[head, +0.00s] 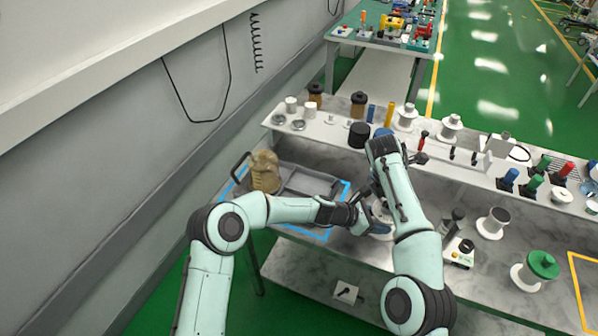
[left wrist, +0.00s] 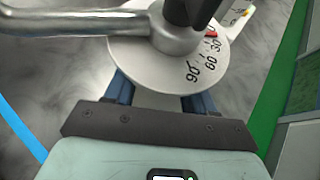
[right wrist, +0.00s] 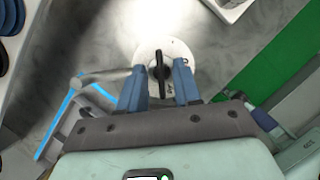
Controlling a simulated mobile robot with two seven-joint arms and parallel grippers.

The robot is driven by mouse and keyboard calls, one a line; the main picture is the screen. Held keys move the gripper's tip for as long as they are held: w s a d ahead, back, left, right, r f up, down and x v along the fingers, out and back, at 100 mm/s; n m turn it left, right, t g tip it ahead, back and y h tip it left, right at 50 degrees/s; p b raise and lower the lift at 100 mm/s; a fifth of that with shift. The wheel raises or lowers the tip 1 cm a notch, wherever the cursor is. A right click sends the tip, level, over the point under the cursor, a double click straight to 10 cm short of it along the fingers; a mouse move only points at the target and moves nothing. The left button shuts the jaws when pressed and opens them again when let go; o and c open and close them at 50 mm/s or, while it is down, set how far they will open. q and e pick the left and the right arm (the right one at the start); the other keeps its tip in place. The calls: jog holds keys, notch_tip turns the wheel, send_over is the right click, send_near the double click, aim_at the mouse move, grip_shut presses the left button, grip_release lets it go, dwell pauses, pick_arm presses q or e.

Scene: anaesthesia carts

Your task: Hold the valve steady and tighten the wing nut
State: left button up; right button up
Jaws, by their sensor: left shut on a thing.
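The valve (head: 382,211) stands on the marble bench, partly hidden behind my right arm in the head view. Its white dial plate (left wrist: 165,62) carries angle marks and a red mark in the left wrist view, with a metal lever (left wrist: 75,22) across it. A black wing nut (right wrist: 160,68) sits on top of the plate. My left gripper (head: 361,213) is shut on the valve below the plate, its blue fingers passing beneath the rim. My right gripper (right wrist: 159,72) points down over the wing nut, its fingers apart on either side; contact is not visible.
A grey tray (head: 322,181) with a tan bag (head: 265,172) lies left of the valve, inside a blue outline. A raised shelf (head: 340,127) with jars and spools runs behind. A white pot (head: 493,222) and a green-topped spool (head: 541,264) stand to the right.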

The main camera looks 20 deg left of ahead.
jog(key=n, duration=0.2)
jog(key=n+y, duration=0.1)
jog(key=n, duration=0.1)
jog(key=n+t+y, duration=0.1)
jog(key=n, duration=0.1)
jog(key=shift+s+d, duration=0.15)
jog(key=shift+d, duration=0.1)
jog(key=d+v, duration=0.1)
jog(key=v, duration=1.1)
jog(key=s+a+r+m+y, duration=0.1)
jog(key=s+a+m+y, duration=0.1)
jog(key=s+a+y, duration=0.2)
jog(key=s+a+r+m+g+y, duration=0.1)
jog(key=s+a+r+m+y, duration=0.1)
jog(key=a, duration=0.8)
jog(key=s+a+r+m+g+y, duration=0.1)
jog(key=s+a+r+m+y, duration=0.1)
jog(key=s+a+m+y, duration=0.2)
jog(key=shift+s+a+y, duration=0.9)
jog(key=shift+a+y, duration=0.7)
jog(key=shift+a, duration=0.15)
